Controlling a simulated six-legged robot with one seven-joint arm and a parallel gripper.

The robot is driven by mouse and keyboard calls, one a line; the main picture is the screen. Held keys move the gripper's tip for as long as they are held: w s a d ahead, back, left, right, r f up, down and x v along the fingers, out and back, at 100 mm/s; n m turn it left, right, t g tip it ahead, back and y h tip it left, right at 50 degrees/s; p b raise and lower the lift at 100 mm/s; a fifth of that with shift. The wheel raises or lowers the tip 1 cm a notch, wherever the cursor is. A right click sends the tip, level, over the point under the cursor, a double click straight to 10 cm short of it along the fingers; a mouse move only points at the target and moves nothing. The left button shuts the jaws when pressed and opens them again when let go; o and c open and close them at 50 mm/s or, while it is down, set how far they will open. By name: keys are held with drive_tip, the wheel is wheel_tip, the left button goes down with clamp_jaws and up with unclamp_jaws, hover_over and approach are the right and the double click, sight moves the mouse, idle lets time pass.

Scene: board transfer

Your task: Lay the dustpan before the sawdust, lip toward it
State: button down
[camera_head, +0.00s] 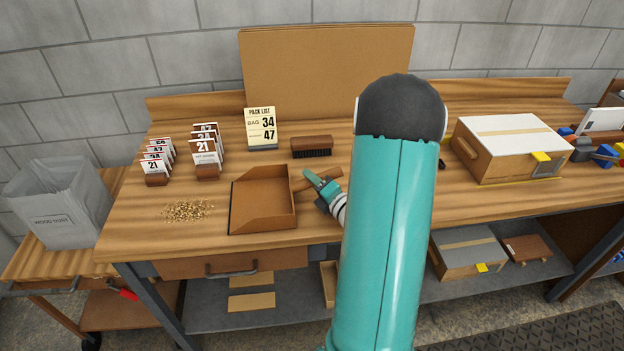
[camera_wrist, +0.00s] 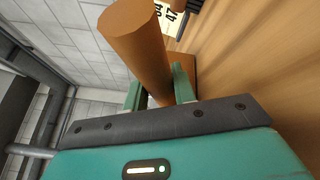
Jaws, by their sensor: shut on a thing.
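The brown dustpan (camera_head: 263,203) lies on the workbench with its open lip facing left, toward the sawdust. The sawdust (camera_head: 188,211) is a small scattered pile just left of the lip, with a narrow gap between them. My gripper (camera_head: 322,185) is at the dustpan's right side, shut on its handle (camera_head: 304,184). In the wrist view the round brown handle (camera_wrist: 138,45) stands between the two green fingers (camera_wrist: 158,92). My arm hides part of the bench to the right of the gripper.
A brush (camera_head: 312,147) lies behind the dustpan. Numbered tag blocks (camera_head: 207,160) and a pack list card (camera_head: 262,128) stand toward the back. A grey wood dust bin (camera_head: 59,204) is at left, and a box (camera_head: 510,148) at right. The bench's front edge is close to the dustpan.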

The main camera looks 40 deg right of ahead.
drive_tip(key=shift+a+f, duration=0.1)
drive_tip(key=c, duration=1.4)
unclamp_jaws()
drive_tip(key=shift+w+f, duration=0.1)
drive_tip(key=shift+w, duration=0.05)
drive_tip(key=shift+o, duration=1.3)
